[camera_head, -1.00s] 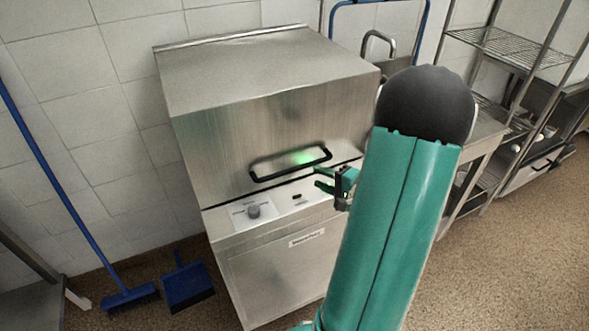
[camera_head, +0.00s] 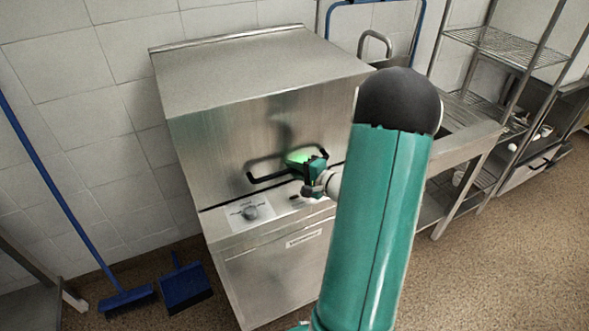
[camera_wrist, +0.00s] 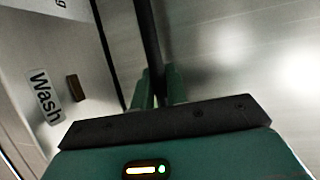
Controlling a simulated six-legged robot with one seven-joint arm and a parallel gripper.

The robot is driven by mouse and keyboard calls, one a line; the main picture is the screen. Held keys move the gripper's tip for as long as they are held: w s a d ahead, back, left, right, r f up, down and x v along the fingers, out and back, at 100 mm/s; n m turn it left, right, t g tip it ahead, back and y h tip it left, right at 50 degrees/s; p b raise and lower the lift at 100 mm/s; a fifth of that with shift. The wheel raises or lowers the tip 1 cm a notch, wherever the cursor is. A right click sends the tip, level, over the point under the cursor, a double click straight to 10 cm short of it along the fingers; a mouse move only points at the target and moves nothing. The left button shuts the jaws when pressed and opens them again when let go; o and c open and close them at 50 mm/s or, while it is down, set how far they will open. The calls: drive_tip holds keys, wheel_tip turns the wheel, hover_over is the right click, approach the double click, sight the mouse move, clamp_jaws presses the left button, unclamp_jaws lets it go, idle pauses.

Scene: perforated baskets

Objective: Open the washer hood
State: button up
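The washer hood (camera_head: 230,130) is a brushed steel box and it is down on the washer body. Its black bar handle (camera_head: 265,178) runs across the lower front of the hood. My gripper (camera_head: 304,162) is at the right part of this handle, with a green glow on the steel behind it. In the wrist view, the handle (camera_wrist: 148,40) runs down between the two green fingers of my gripper (camera_wrist: 158,88). The fingers lie close against both sides of the bar. The fingertips are partly hidden in the head view.
A steel sink table (camera_head: 470,135) and wire shelf rack (camera_head: 510,45) stand at the right. A blue broom (camera_head: 125,298) and dustpan (camera_head: 185,288) are at the left. Open floor lies at front right.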

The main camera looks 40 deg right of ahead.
clamp_jaws()
drive_tip(key=shift+r, duration=0.1)
drive_tip(key=shift+s+r, duration=0.25)
drive_tip(key=shift+r, duration=0.2)
wheel_tip(320, 180, up, 44)
drive_tip(key=m+g, duration=0.2)
drive_tip(key=g, duration=0.5)
drive_tip(key=shift+s+a+f+g+y, duration=0.2)
drive_tip(key=shift+s+f+g+y, duration=0.1)
drive_tip(key=shift+g+y, duration=0.1)
